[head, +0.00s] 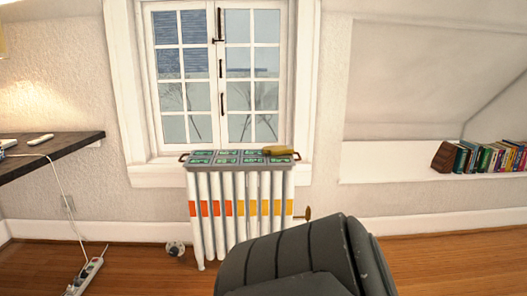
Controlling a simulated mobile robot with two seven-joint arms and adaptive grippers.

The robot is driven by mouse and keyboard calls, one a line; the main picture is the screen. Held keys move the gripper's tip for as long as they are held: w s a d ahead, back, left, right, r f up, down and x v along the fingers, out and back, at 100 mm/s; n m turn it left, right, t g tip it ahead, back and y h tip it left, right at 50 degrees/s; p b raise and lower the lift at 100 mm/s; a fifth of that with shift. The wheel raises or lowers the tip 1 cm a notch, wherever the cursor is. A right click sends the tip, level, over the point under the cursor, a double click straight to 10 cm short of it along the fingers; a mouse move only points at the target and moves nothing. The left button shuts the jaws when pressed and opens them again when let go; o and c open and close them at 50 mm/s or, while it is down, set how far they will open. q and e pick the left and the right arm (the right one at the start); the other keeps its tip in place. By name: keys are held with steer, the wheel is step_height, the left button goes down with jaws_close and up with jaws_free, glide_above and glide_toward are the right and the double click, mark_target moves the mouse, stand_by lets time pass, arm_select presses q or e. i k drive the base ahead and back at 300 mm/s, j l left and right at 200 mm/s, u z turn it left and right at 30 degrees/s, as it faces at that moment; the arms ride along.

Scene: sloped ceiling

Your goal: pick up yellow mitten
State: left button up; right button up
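The yellow mitten (279,151) lies at the right end of a grey tray-like rack (228,167) with green patterned panels and reddish handles. The rack rests on top of a white radiator (236,232) below the window. The mitten looks small from here, and its far side is hidden. Neither of my grippers is in view.
A dark desk (60,150) juts in at left, with a power strip (84,277) below. Books (490,158) line a right ledge.

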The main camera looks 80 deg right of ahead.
mark_target(272, 150)
steer(key=z, duration=2.7)
steer(key=i+j+z, duration=0.25)
steer(key=i, duration=0.35)
steer(key=l, duration=0.1)
